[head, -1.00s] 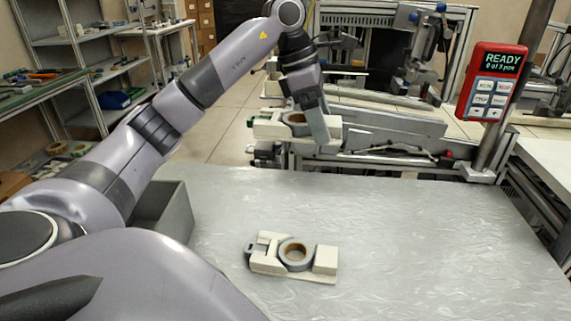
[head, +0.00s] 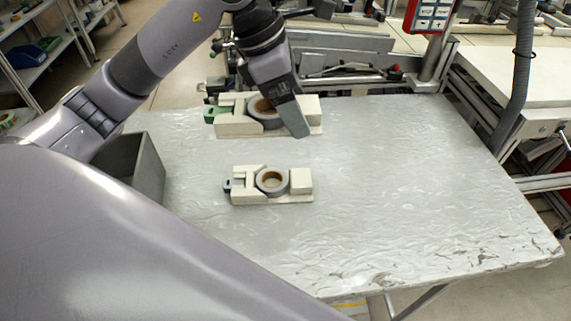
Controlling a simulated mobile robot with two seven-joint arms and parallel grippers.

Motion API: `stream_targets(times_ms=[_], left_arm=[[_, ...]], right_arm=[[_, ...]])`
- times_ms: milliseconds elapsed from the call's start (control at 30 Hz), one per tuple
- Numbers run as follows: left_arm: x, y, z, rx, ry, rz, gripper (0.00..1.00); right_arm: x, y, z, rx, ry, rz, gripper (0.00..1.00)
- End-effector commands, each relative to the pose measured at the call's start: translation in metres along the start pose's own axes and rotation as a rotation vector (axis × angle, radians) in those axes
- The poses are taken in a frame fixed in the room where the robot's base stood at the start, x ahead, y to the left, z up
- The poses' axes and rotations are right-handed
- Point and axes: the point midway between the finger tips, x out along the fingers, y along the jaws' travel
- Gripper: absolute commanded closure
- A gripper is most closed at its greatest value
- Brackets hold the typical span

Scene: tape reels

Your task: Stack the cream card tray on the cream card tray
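One cream card tray (head: 301,184) lies flat on the table, near its middle. It carries a grey tape reel with a brown core (head: 272,181), and a small dark piece shows at its left end. A second cream card tray (head: 235,121) is in my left gripper (head: 288,112), beyond the first tray. It also carries a grey reel, partly hidden by the gripper, and has a green piece at its left end. The gripper is shut on this tray, which looks level and apart from the lower tray. Its exact height above the table is hard to tell. My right gripper is out of view.
The grey metal table (head: 420,200) is bare to the right and in front of the tray. A dark grey bin (head: 150,168) stands at the table's left side. A red handheld device (head: 432,14) hangs on a post behind the table's back edge.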

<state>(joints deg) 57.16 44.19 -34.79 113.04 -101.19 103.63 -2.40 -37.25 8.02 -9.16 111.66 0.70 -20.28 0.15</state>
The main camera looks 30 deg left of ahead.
Motion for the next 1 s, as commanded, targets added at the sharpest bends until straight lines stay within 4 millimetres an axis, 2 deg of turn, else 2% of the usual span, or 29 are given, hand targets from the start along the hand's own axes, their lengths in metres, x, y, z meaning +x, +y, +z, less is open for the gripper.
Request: stream_targets(times_ms=[33,200,400,667,900,1000], left_arm=[[0.013,-0.001,-0.006,-0.002,0.004,-0.004,0.48],[0.051,-0.001,-0.022,-0.003,0.004,-0.004,0.48],[0.088,0.000,-0.038,-0.001,0.002,-0.002,0.48],[0.107,0.000,-0.045,0.000,0.001,0.000,0.48],[0.136,0.000,-0.057,-0.001,0.001,-0.001,0.48],[0.138,0.000,-0.057,0.001,-0.002,0.001,0.48]], right_arm=[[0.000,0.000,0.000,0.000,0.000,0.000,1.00],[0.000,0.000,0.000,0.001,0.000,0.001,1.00],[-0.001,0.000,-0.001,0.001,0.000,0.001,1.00],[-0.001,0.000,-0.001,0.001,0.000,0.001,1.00],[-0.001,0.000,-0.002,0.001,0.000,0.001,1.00],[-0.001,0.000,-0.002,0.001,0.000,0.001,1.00]])
